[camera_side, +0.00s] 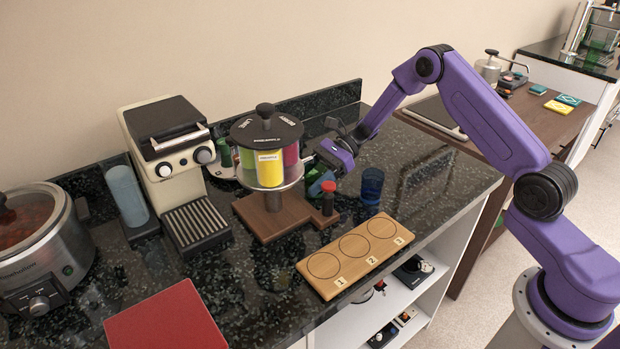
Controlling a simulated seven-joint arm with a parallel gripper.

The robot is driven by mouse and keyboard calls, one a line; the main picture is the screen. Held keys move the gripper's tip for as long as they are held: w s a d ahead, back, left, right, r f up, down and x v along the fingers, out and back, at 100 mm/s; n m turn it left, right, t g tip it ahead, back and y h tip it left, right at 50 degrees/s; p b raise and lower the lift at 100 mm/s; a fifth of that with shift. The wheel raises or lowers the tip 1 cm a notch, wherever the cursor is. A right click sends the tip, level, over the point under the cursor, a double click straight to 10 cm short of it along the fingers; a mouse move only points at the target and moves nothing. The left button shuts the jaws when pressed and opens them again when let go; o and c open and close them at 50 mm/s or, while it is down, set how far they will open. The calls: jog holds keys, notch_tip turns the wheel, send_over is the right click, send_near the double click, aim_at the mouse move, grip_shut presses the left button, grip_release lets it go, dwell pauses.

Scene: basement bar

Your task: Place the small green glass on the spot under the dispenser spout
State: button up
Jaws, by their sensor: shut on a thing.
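The small green glass (316,182) is at the right side of the dispenser, tilted, and partly hidden by my gripper. My gripper (325,166) is shut on it, close above the dispenser's wooden base. The dispenser (267,132) has a black lid with a knob and colored containers, the yellow one facing front. It stands on a wooden base (268,222). The spout and the spot under it cannot be made out clearly. A small dark object with a red top (328,190) stands just below the glass, at the base's right edge.
A blue glass (372,186) stands right of the dispenser. A wooden board (355,256) with three numbered circles lies empty in front. A coffee machine (170,150), a blue-grey cylinder (127,196), a slow cooker (40,250) and a red board (165,322) are to the left.

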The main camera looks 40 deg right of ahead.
jog(key=shift+f, duration=0.1)
jog(key=o, duration=1.1)
jog(key=shift+d, duration=0.15)
jog(key=v, duration=1.2)
